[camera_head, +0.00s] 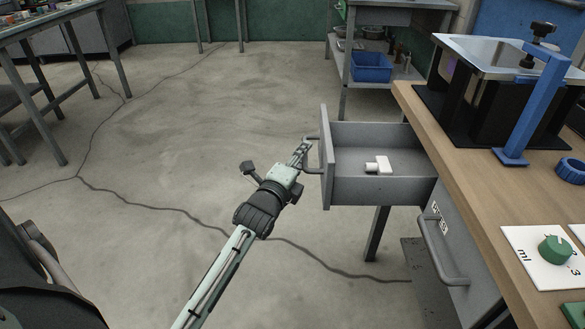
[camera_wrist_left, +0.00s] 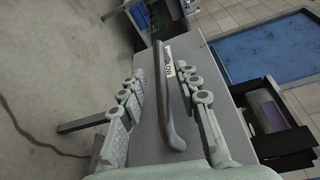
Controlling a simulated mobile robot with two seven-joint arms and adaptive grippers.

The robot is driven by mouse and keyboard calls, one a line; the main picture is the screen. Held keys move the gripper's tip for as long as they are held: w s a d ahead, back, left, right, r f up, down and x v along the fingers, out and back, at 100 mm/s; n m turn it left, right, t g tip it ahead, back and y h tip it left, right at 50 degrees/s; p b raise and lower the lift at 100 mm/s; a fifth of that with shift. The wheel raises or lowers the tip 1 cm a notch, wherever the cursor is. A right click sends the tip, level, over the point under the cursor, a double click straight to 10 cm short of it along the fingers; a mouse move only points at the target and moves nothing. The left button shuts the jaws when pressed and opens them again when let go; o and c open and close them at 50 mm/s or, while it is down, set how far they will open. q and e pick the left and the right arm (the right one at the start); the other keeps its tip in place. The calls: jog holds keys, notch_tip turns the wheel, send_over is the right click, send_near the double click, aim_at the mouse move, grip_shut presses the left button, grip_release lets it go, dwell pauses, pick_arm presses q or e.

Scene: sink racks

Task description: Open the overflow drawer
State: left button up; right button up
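The overflow drawer (camera_head: 368,190) is pulled out from under the wooden counter, and its inside shows. Its bar handle (camera_head: 313,160) is on the front panel, facing left. In the left wrist view the handle (camera_wrist_left: 163,95) is a dark bar beside a white label (camera_wrist_left: 169,68) too small to read for certain. My left gripper (camera_head: 303,152) is at the handle. In the wrist view its fingers are apart, one on each side of the bar, with gaps visible. A small white item (camera_head: 378,166) lies in the drawer. My right gripper is not in view.
A second, closed drawer (camera_head: 458,275) with a handle sits below. A blue bin (camera_head: 371,66) is on a shelf behind. The floor left of the drawer is clear.

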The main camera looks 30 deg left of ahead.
pick_arm(q)
jog(key=s+d, duration=0.1)
jog(key=s, duration=0.9)
jog(key=shift+d+r, duration=0.35)
jog(key=shift+r, duration=0.1)
